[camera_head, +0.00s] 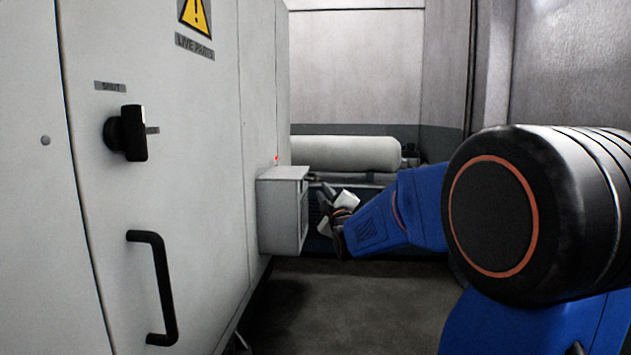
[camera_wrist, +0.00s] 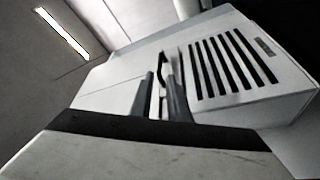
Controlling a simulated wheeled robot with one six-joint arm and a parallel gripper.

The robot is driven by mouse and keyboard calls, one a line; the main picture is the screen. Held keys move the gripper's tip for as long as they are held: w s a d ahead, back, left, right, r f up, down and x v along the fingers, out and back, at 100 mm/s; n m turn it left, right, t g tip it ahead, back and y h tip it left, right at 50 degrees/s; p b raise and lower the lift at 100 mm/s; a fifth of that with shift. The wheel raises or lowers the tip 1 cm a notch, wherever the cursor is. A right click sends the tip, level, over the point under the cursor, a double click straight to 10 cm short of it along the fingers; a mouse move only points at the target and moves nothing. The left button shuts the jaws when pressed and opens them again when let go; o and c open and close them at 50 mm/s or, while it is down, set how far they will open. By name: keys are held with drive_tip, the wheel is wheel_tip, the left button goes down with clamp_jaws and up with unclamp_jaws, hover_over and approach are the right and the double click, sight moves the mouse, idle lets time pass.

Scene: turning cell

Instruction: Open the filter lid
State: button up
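The filter box (camera_head: 281,212) is a small light grey box on the side of the big machine cabinet. In the wrist view its vented lid (camera_wrist: 291,88) fills the right side, with several dark slots and a small label. A thin dark curved handle (camera_wrist: 162,74) stands near the slots. My gripper (camera_head: 325,206) is at the box's right side in the head view, partly hidden by its own wrist. In the wrist view my gripper (camera_wrist: 161,88) has its two grey fingers apart, with the handle between or just beyond their tips. I cannot tell whether they touch it. The lid looks shut.
The cabinet (camera_head: 200,180) takes the left side, with a black rotary knob (camera_head: 128,133) and a black pull handle (camera_head: 160,290) sticking out. A pale horizontal tank (camera_head: 345,153) lies behind the box. The floor (camera_head: 345,305) below my arm looks clear.

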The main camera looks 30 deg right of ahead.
drive_tip(key=x, duration=1)
drive_tip(key=shift+w, duration=0.3)
drive_tip(key=shift+d, duration=0.1)
drive_tip(key=shift+c, duration=0.6)
clamp_jaws()
idle(0.4)
